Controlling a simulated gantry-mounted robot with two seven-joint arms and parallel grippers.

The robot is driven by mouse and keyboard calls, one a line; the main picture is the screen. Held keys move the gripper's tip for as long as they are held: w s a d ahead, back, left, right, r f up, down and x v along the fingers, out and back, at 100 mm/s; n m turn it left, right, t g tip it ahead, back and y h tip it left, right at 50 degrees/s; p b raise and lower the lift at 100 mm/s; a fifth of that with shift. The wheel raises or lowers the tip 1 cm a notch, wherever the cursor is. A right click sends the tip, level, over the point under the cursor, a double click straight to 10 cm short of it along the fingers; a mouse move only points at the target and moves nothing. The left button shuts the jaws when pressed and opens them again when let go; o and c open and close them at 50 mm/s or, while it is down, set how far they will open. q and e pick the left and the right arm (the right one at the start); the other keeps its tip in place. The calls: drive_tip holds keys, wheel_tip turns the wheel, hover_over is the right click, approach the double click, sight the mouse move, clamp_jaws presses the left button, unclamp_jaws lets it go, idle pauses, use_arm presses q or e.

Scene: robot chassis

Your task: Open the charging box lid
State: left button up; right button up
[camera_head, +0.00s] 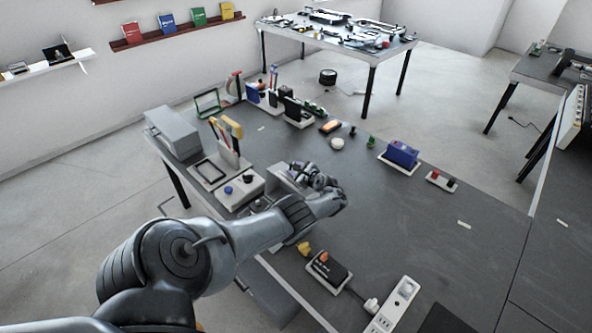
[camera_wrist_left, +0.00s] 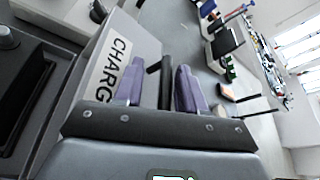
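The charging box (camera_head: 279,185) is a grey box on the dark table, partly hidden behind my left arm in the head view. In the left wrist view, its grey face with a white label reading "CHARG" (camera_wrist_left: 115,62) fills the left middle. A black bar-like handle (camera_wrist_left: 166,82) stands out beside that face. My left gripper (camera_head: 297,172) is at the box. In the left wrist view its two purple-grey fingers (camera_wrist_left: 160,80) are apart, with the black handle between them and a gap on the label side. Whether a finger touches the handle I cannot tell. My right gripper is not in view.
Near the box stand a white unit with a blue button (camera_head: 236,190) and a grey case (camera_head: 174,130). A black power device (camera_head: 328,270) and a white socket strip (camera_head: 394,305) lie in front. A blue block (camera_head: 402,153) sits further right.

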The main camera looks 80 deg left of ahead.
use_arm(q)
drive_tip(key=shift+w, duration=0.1)
drive_tip(key=shift+w+d+r+p, duration=0.2)
drive_tip(key=shift+d+r+p, duration=0.25)
drive_tip(key=shift+p, duration=0.2)
drive_tip(key=p+v, duration=0.4)
drive_tip(key=v, duration=0.4)
drive_tip(key=shift+f+p, duration=0.2)
drive_tip(key=shift+p, duration=0.15)
drive_tip(key=shift+p+v, duration=0.3)
drive_tip(key=shift+v, duration=0.55)
drive_tip(key=shift+f, duration=0.15)
